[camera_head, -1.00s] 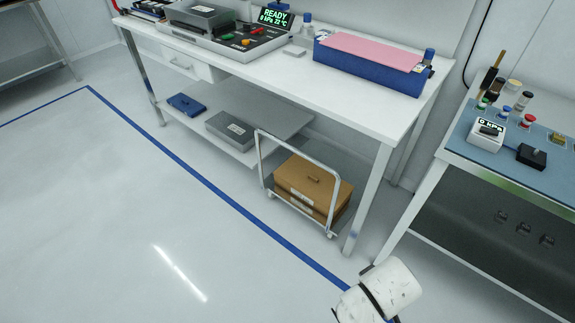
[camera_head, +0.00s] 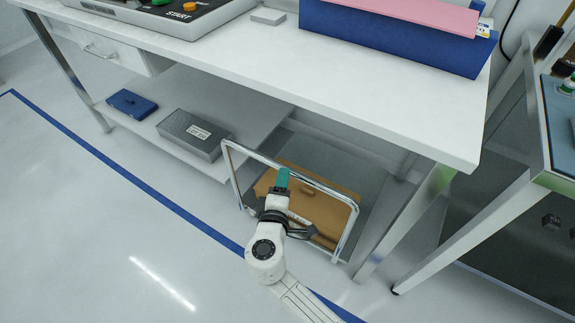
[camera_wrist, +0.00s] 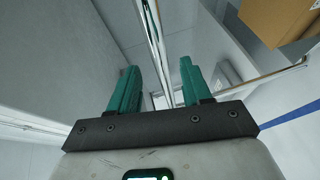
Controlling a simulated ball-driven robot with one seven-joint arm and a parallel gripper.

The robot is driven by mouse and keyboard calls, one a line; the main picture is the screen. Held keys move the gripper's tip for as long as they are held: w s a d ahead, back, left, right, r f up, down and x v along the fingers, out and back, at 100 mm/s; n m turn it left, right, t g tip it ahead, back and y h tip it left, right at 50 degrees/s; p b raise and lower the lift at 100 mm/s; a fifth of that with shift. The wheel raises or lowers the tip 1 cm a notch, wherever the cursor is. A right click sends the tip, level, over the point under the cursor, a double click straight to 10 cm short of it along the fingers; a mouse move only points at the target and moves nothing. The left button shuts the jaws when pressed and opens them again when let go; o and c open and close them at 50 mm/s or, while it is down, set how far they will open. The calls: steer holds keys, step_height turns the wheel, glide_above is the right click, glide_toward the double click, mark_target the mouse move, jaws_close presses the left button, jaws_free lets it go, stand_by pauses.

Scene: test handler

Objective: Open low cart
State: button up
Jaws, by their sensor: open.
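The low cart stands under the white workbench, with its chrome hoop handle (camera_head: 256,156) facing out. A brown cardboard box (camera_head: 330,192) with a tab on its lid sits on the cart. My gripper (camera_head: 283,178) is at the middle of the handle's top bar, in front of the box, and hides part of both. In the wrist view my teal fingers (camera_wrist: 163,75) are apart, and a chrome bar (camera_wrist: 158,40) runs in line between them. I cannot tell whether they touch it. The box (camera_wrist: 283,18) shows there at the upper right.
The workbench top (camera_head: 250,62) overhangs the cart, and a bench leg (camera_head: 405,225) stands just to its right. A grey metal case (camera_head: 190,134) and a blue case (camera_head: 131,104) lie on the lower shelf. The floor at left is clear beyond the blue line (camera_head: 130,176).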

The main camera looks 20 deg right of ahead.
steer(key=b+x, duration=0.1)
steer(key=x, duration=0.6)
steer(key=shift+w+d, duration=0.25)
steer(key=shift+f, duration=0.1)
jaws_close()
